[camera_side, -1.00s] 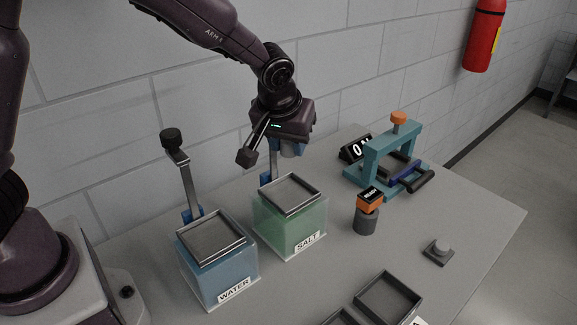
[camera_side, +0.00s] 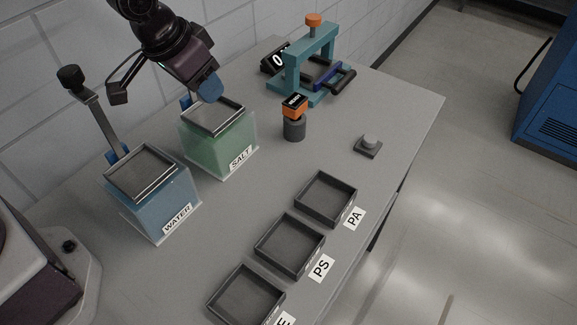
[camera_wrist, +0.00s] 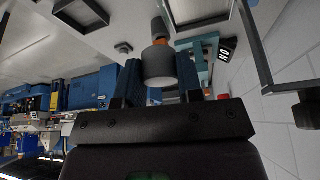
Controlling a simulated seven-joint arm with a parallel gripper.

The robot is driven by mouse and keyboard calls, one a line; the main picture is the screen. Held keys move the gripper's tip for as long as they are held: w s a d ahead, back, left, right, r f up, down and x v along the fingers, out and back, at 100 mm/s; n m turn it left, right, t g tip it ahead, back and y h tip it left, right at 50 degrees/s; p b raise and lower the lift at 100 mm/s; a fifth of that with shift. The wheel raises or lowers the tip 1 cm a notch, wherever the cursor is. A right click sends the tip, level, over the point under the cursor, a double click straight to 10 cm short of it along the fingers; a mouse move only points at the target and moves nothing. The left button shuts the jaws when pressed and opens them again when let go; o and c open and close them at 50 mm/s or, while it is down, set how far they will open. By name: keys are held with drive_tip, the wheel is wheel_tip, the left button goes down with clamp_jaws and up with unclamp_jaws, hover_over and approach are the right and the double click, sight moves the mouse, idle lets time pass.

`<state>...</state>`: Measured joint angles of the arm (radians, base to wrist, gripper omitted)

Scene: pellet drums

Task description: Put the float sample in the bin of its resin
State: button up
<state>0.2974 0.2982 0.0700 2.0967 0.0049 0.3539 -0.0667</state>
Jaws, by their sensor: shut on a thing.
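My gripper (camera_wrist: 160,85) is shut on a plain grey cylinder, the sample (camera_wrist: 158,66), held between its blue fingers in the wrist view. In the side view my gripper (camera_side: 210,88) is tilted over the rear of the green SALT tank (camera_side: 222,150), and the sample cannot be made out there. The blue WATER tank (camera_side: 158,212) stands to the left. Three dark open bins stand at the front: PA (camera_side: 326,199), PS (camera_side: 290,246), and one (camera_side: 246,295) whose label is cut off, showing only an E. All three look empty.
Each tank has a metal tray on top and a black-knobbed handle (camera_side: 90,100). An orange-topped grey device (camera_side: 294,118), a teal press (camera_side: 313,62), a dark display (camera_side: 274,57) and a grey button (camera_side: 369,146) stand on the table. Table between tanks and bins is clear.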

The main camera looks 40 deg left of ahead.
drive_tip(key=s+d+f+m+g+h, duration=0.2)
drive_tip(key=s+d+f+m+g, duration=0.1)
drive_tip(key=s+d+m, duration=0.45)
drive_tip(key=s+d+f+m+g+h, duration=0.2)
drive_tip(key=s+d+f+m+g, duration=0.15)
drive_tip(key=s+m, duration=0.6)
drive_tip(key=m, duration=0.2)
hover_over(293, 250)
drive_tip(key=a, duration=0.2)
drive_tip(key=shift+t, duration=0.35)
drive_tip(key=f, duration=0.9)
drive_tip(key=shift+s+d+f, duration=0.1)
drive_tip(key=shift+s+d, duration=0.1)
drive_tip(key=shift+w+d+f, duration=0.1)
drive_tip(key=shift+f, duration=0.1)
drive_tip(key=shift+w+d+f, duration=0.1)
drive_tip(key=shift+w+f, duration=0.05)
drive_tip(key=shift+f, duration=0.75)
drive_tip(key=shift+w+d+f, duration=0.1)
drive_tip(key=shift+f, duration=0.8)
drive_tip(key=shift+f, duration=0.1)
drive_tip(key=o, duration=0.7)
